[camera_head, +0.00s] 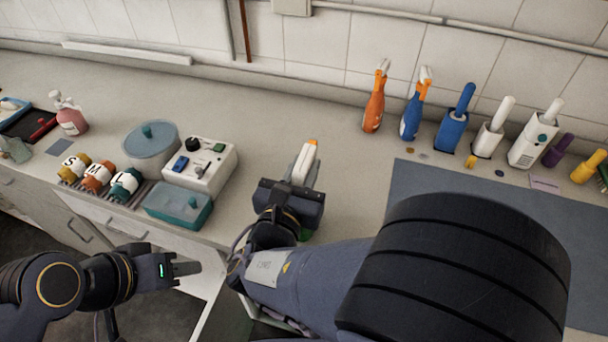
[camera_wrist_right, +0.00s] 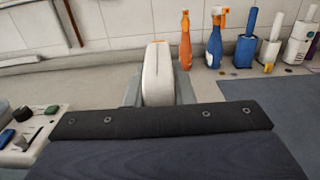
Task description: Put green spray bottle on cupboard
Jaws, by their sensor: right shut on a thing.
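The green spray bottle shows mainly as its white spray head with an orange tip (camera_head: 304,160). A small bit of green (camera_head: 305,235) shows below my right gripper (camera_head: 300,178), and the rest of the body is hidden. My right gripper is shut on the bottle above the worktop's front part. In the right wrist view the white head (camera_wrist_right: 157,75) stands upright between the fingers. My left gripper (camera_head: 187,268) is low at the left, in front of the cabinets, away from the bottle; its opening is unclear. Cupboard fronts with handles (camera_head: 75,225) are under the worktop.
An orange spray bottle (camera_head: 374,105) and a blue one (camera_head: 413,115) stand by the tiled wall. A white control box (camera_head: 207,170), a teal box (camera_head: 180,205) and lettered bottles (camera_head: 98,175) are left. A grey mat (camera_head: 420,185) lies right. The worktop behind my right gripper is clear.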

